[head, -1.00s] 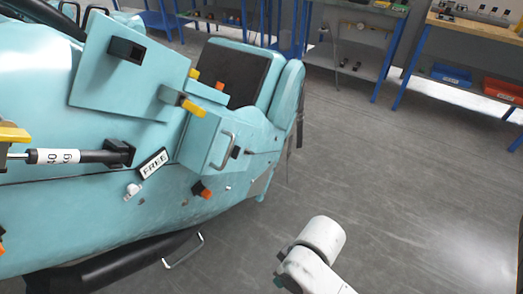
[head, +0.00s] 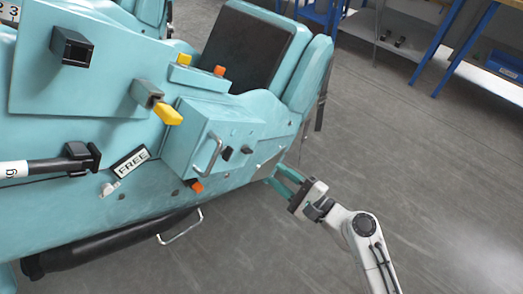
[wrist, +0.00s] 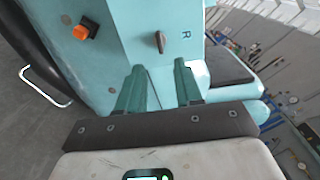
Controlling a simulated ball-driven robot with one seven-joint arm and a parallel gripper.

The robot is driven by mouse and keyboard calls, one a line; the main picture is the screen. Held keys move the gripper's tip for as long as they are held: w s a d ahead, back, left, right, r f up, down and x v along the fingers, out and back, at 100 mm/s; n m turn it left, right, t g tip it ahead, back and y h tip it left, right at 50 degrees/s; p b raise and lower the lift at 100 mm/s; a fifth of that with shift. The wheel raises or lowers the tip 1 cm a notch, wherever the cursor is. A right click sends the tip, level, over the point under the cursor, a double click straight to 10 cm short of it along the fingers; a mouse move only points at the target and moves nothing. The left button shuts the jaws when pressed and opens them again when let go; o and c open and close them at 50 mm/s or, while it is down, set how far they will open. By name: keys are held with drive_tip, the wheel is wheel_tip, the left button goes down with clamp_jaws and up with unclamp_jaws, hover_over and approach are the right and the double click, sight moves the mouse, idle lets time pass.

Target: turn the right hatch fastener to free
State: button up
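In the wrist view a dark elongated fastener (wrist: 160,42) sits on a teal panel with a letter R beside it. It looks nearly upright in that picture. In the head view, small dark parts (head: 227,153) show on the teal box with the metal handle (head: 208,157); I cannot tell which is the R fastener. A FREE label (head: 131,162) is on the teal body to the left. My gripper (head: 276,174) is open and empty, at the lower right of the box. Its two teal fingers (wrist: 159,66) point toward the panel, below the fastener in the wrist view, apparently not touching it.
A seat (head: 250,48) is behind. A metal loop (head: 180,227) hangs low on the body. Floor (head: 430,170) on the right is open.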

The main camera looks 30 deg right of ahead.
sight(247, 151)
drive_tip(key=p+x, duration=0.1)
drive_tip(key=x, duration=0.8)
drive_tip(key=shift+w+a+p, duration=0.2)
drive_tip(key=shift+w+p, duration=0.1)
drive_tip(key=shift+p, duration=0.05)
drive_tip(key=shift+c, duration=0.3)
clamp_jaws()
